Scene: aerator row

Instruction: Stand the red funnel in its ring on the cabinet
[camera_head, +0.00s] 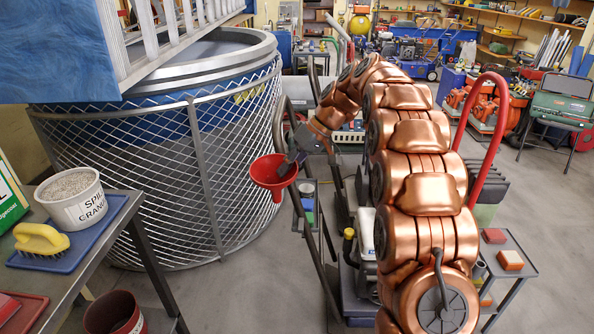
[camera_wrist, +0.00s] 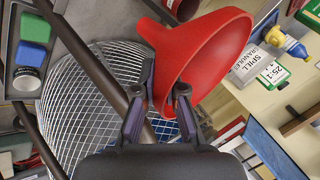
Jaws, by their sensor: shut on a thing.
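The red funnel (camera_head: 273,174) hangs in the air at the end of my arm, its wide mouth up and its spout down. My gripper (camera_head: 289,165) is shut on the funnel's wall near the rim. In the wrist view the funnel (camera_wrist: 205,55) fills the upper middle, with the two fingers of my gripper (camera_wrist: 165,92) pinching its wall. I cannot make out the ring or the cabinet for certain in either view.
A large mesh-guarded tank (camera_head: 160,160) stands left of the funnel. At the lower left, a grey bench (camera_head: 118,215) holds a white granule tub (camera_head: 75,212) and a yellow brush (camera_head: 40,239). Dark tubular rails (camera_head: 316,235) stand close right of the funnel.

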